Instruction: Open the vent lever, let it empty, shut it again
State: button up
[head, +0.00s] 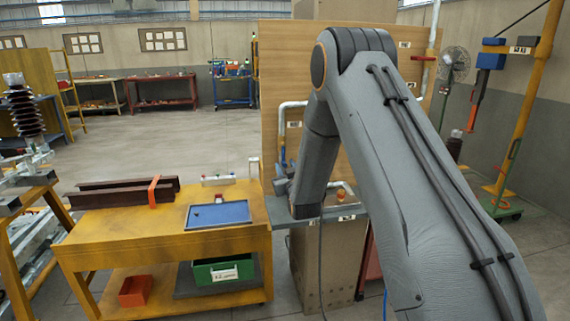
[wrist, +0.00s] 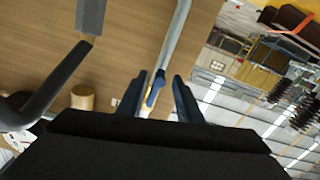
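The vent lever (wrist: 155,90) is a small blue handle on a brass-coloured valve, set on a pale vertical pipe (wrist: 174,42) against the wooden panel. In the wrist view the lever lies roughly along the pipe. My gripper (wrist: 158,92) is open, with one dark finger on each side of the lever and pipe. The lever looks apart from both fingers; how deep it sits between them I cannot tell. In the head view my gripper (head: 281,184) is at the panel's left edge, partly hidden by my arm, and the lever is not clear there.
The wooden panel (head: 272,75) stands behind my arm. A grey shelf (head: 345,212) juts out below the pipes. Left of it is a yellow bench (head: 125,224) with a blue tray (head: 219,214) and brown beams (head: 118,197). The floor behind the bench is free.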

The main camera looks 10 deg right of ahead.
jog(key=shift+w, duration=0.75)
